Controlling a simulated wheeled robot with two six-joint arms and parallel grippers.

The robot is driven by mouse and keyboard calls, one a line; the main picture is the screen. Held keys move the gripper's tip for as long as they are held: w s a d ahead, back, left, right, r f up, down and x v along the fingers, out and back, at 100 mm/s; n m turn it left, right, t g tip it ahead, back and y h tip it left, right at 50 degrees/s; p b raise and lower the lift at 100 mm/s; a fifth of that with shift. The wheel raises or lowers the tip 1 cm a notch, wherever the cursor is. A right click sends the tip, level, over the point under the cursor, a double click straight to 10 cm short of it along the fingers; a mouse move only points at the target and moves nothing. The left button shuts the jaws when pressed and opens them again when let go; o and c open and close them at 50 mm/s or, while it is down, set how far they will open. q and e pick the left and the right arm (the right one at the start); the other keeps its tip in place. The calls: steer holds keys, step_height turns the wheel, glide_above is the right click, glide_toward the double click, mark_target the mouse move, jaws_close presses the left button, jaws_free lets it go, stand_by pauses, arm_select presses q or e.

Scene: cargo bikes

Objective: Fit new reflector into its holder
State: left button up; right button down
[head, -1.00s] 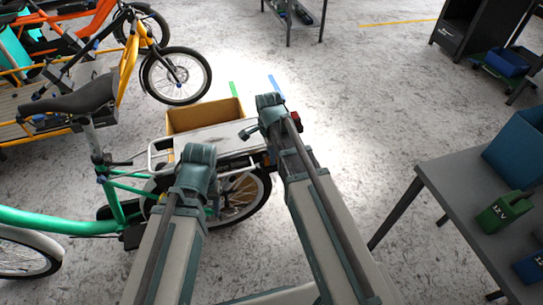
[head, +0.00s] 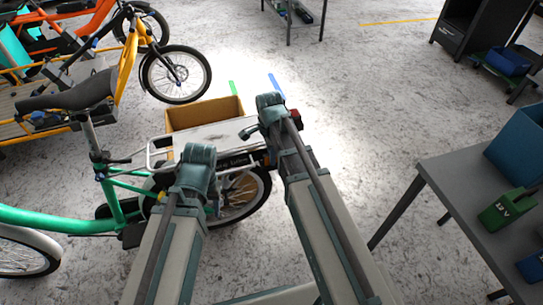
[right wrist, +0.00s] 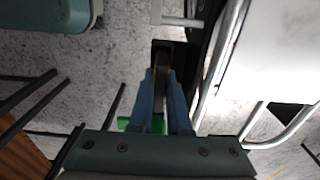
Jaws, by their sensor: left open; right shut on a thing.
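The green bike's rear rack (head: 160,150) stands in front of me in the head view. My right gripper (right wrist: 163,88) is at the rack's rear end. In the right wrist view its blue fingers are shut on a narrow, dark brownish piece (right wrist: 162,66), seen nearly edge-on, which I take for the reflector. A black block-like part lies just beyond the fingertips; I cannot tell whether it is the holder or whether they touch. A small red part (head: 295,114) shows beside my right wrist. My left gripper (head: 212,205) is low beside the rear wheel, its fingers mostly hidden.
A cardboard box (head: 205,113) stands behind the rack. A grey table (head: 450,190) at the right bears a green battery-like block (head: 508,208) and blue bins. An orange cargo bike (head: 120,70) stands at the back left. The floor between bike and table is clear.

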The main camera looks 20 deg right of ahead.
steer(key=shift+f, duration=0.3)
steer(key=c, duration=0.8)
jaws_free()
steer(key=shift+r, duration=0.15)
step_height(320, 180, up, 14)
steer(key=p, duration=1.3)
steer(key=shift+a+f, duration=0.2)
steer(key=shift+f, duration=0.05)
